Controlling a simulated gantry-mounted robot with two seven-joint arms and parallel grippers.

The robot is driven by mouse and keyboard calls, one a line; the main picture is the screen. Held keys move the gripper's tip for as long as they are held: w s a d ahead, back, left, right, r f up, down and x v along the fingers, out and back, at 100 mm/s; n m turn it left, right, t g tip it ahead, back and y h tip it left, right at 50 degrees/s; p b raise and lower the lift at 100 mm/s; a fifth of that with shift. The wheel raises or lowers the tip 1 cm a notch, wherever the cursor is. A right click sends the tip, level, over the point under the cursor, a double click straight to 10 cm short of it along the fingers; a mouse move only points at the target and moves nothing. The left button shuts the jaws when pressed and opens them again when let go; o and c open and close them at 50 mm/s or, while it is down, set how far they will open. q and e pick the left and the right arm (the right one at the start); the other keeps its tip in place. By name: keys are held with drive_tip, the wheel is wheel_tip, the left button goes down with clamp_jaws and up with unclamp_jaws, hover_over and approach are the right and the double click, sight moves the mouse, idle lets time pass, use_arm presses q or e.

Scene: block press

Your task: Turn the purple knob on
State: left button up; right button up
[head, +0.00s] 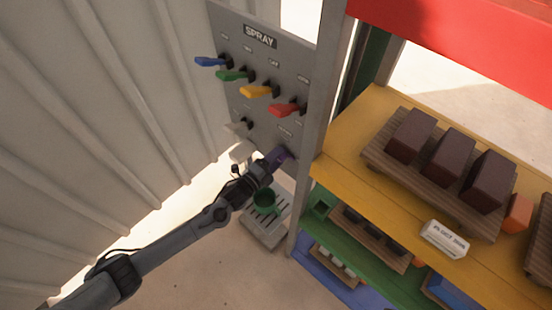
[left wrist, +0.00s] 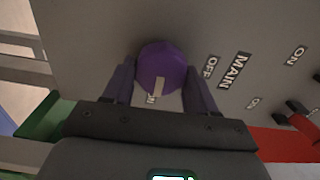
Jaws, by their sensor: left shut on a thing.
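The purple knob (head: 280,155) is low on the grey spray panel (head: 262,75) in the head view. In the left wrist view the purple knob (left wrist: 162,68) is round with a pale pointer mark toward the gripper, beside the labels OFF and MAIN. My left gripper (left wrist: 160,90) is shut on the knob, one finger on each side. In the head view my left gripper (head: 268,165) reaches the panel from the lower left and partly hides the knob. My right gripper is in neither view.
Blue (head: 211,61), green (head: 235,75), yellow (head: 259,91) and red (head: 286,109) levers stick out above the knob. A grey post and a yellow shelf (head: 345,140) with dark blocks stand to the right. A grey grated stand (head: 266,230) is below.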

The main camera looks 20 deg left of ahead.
use_arm(q)
drive_tip(key=shift+m, duration=0.3)
drive_tip(key=o, duration=1)
drive_tip(key=v, duration=1)
drive_tip(key=shift+s+a, duration=0.15)
drive_tip(key=shift+s, duration=0.2)
